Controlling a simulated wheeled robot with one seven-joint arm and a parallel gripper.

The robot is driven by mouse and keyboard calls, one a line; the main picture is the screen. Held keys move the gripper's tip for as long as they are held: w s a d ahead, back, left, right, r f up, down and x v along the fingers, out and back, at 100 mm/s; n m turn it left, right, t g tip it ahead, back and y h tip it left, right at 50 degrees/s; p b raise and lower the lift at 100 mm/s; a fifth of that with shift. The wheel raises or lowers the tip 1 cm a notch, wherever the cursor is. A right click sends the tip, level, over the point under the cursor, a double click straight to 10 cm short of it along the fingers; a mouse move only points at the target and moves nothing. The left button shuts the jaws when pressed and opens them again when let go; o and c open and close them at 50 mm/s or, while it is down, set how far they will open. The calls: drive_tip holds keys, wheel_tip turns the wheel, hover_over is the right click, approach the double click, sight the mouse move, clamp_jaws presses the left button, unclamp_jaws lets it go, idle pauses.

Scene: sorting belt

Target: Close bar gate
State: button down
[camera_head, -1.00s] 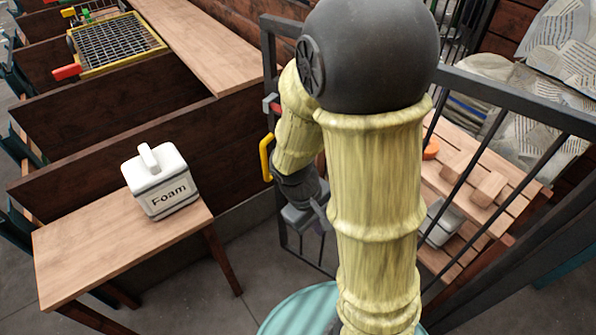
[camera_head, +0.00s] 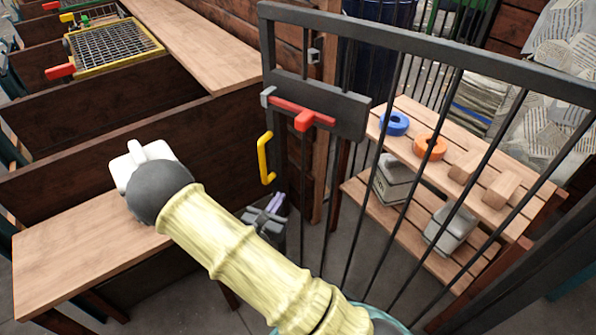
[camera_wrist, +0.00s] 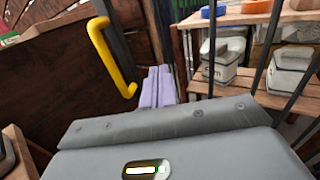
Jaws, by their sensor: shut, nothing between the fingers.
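The dark bar gate (camera_head: 430,48) has a red latch lever (camera_head: 303,115) on a grey plate and a yellow pull handle (camera_head: 265,158) at its left edge. The gate appears ajar, its latch edge nearer me than the wooden post that carries a small grey catch (camera_head: 314,56). My gripper (camera_head: 277,203), with pale purple fingers, is shut and empty, just below and right of the yellow handle. In the wrist view the shut fingers (camera_wrist: 157,86) are right of the yellow handle (camera_wrist: 112,58), apart in the picture.
A wooden table (camera_head: 70,245) stands at left with a white canister (camera_head: 128,165), partly hidden by my arm. Behind the bars, a slatted shelf (camera_head: 410,150) holds a blue ring (camera_head: 394,123), an orange ring (camera_head: 430,146), wood blocks and canisters. A dark wooden partition (camera_head: 215,135) borders the gate's left.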

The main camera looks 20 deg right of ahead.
sight(302, 161)
drive_tip(key=shift+d, duration=0.1)
drive_tip(key=p+x, duration=0.1)
drive_tip(key=x, duration=1.2)
drive_tip(key=shift+w+d+r, duration=0.1)
drive_tip(key=shift+w+d, duration=0.05)
drive_tip(key=shift+w, duration=0.05)
drive_tip(key=shift+w+d, duration=0.15)
drive_tip(key=shift+w, duration=0.05)
